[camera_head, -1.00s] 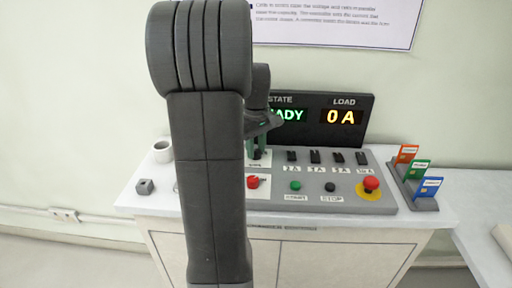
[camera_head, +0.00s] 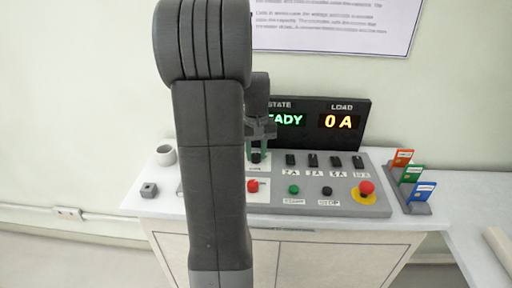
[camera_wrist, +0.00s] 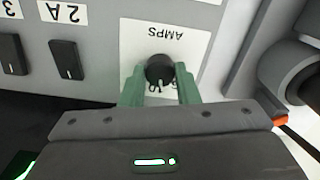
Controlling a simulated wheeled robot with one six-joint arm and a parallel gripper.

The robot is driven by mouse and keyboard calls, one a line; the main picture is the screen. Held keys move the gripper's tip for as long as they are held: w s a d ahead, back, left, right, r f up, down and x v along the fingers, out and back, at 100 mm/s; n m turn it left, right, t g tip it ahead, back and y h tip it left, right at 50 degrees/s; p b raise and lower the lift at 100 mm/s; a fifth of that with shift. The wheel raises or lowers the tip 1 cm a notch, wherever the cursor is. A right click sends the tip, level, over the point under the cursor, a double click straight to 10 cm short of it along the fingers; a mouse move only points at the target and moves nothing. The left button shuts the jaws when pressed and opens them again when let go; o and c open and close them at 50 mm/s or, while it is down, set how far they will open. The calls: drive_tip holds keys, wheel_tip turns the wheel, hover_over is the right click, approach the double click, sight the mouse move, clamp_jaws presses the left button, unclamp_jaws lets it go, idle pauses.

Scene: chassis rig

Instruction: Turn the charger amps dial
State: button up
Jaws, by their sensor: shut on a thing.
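The amps dial (camera_wrist: 159,70) is a round black knob on a white plate marked AMPS in the wrist view. My gripper (camera_wrist: 160,84) has its two green fingers on either side of the knob, shut on it. In the head view the dial (camera_head: 256,158) shows as a small dark knob below my gripper (camera_head: 258,152), partly hidden by my arm. The pointer and scale marks are mostly covered by the knob and fingers.
Black switches (camera_head: 312,160) labelled in amps stand right of the dial. The panel also has a red knob (camera_head: 252,186), a green button (camera_head: 294,190), a black button (camera_head: 327,191) and a red emergency stop (camera_head: 366,188).

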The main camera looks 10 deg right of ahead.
sight(256, 155)
drive_tip(key=shift+r+m+p, duration=0.1)
drive_tip(key=shift+m+p, duration=0.35)
drive_tip(key=shift+m, duration=0.75)
drive_tip(key=o, duration=1)
drive_tip(key=shift+c, duration=0.2)
wheel_tip(256, 155, up, 14)
drive_tip(key=p, duration=0.1)
drive_tip(key=shift+f, duration=0.25)
wheel_tip(256, 155, down, 14)
drive_tip(key=shift+r+b, duration=0.15)
drive_tip(key=shift+b, duration=0.4)
